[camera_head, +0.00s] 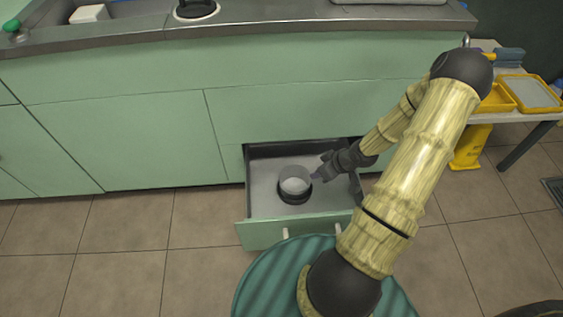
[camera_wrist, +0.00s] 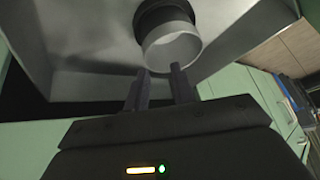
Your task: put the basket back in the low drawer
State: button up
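The low drawer (camera_head: 262,236) is pulled open at the base of the green counter. The basket, a short pale-grey round cup (camera_head: 295,186) with a black lower part, stands upright inside it on the drawer floor, near the middle. In the wrist view the basket's pale rim (camera_wrist: 172,52) is just beyond my fingertips. My gripper (camera_head: 314,177) is over the drawer, at the right of the basket. Its two fingers (camera_wrist: 160,70) are apart with nothing seen between them. Whether a fingertip touches the rim is hard to tell.
A green ribbed round surface (camera_head: 268,280) lies in front of the drawer. A side table with yellow trays (camera_head: 497,99) stands at the right, with a yellow object (camera_head: 470,148) below. The tiled floor at left (camera_head: 120,225) is clear.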

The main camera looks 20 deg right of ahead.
jog(key=s+a+r+m+g+h, duration=0.1)
jog(key=s+a+r, duration=0.3)
jog(key=a+r, duration=0.4)
jog(key=s+a+r+m+g+h, duration=0.1)
jog(key=s+a+r+m+h, duration=0.1)
jog(key=a+r, duration=0.6)
notch_tip(320, 180, up, 7)
jog(key=shift+s+a+f+m+g+h, duration=0.1)
jog(key=shift+s+a+m+g+h, duration=0.25)
jog(key=shift+s+m, duration=0.6)
jog(key=w+p+v, duration=0.1)
jog(key=p+v, duration=0.7)
jog(key=shift+w+r, duration=0.4)
